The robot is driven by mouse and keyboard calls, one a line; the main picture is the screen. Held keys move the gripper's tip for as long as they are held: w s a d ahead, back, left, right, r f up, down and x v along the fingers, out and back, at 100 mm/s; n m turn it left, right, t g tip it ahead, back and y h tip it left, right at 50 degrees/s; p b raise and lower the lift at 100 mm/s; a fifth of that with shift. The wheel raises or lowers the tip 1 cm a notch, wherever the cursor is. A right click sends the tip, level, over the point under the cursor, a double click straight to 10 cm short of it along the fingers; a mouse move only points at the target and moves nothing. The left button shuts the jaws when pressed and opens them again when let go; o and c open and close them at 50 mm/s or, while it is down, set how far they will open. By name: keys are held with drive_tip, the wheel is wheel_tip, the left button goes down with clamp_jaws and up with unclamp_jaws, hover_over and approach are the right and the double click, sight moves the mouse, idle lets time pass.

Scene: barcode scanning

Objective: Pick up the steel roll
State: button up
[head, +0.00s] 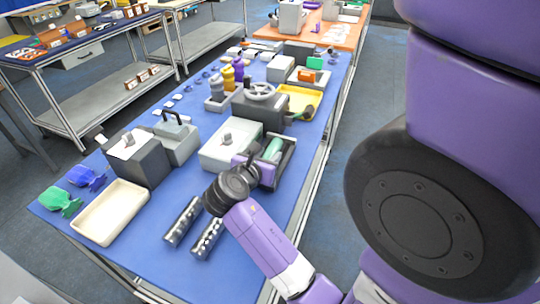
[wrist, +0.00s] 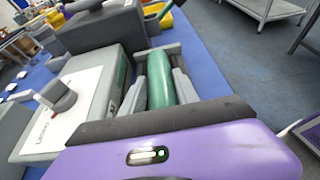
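Two silvery cylinders, a left one (head: 183,221) and a right one (head: 206,240), lie side by side near the front edge of the blue-topped table in the head view; which is the steel roll I cannot tell. Neither shows in the wrist view. My gripper (wrist: 160,90) is away from them, further back and to the right, over a dark grey tray (head: 291,158) at the table's right side. Its grey fingers look spread apart, one on each side of a green cylinder (wrist: 160,80). The cylinder (head: 273,149) also shows in the head view. I see no clear grip on it.
A light grey box machine (wrist: 75,95) stands just left of my gripper. A cream tray (head: 110,213), green and blue items and grey machines (head: 139,160) occupy the table's left. A machine with a handwheel (head: 260,92) stands behind. The front right tabletop is partly clear.

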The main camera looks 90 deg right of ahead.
clamp_jaws()
drive_tip(key=shift+r, duration=0.2)
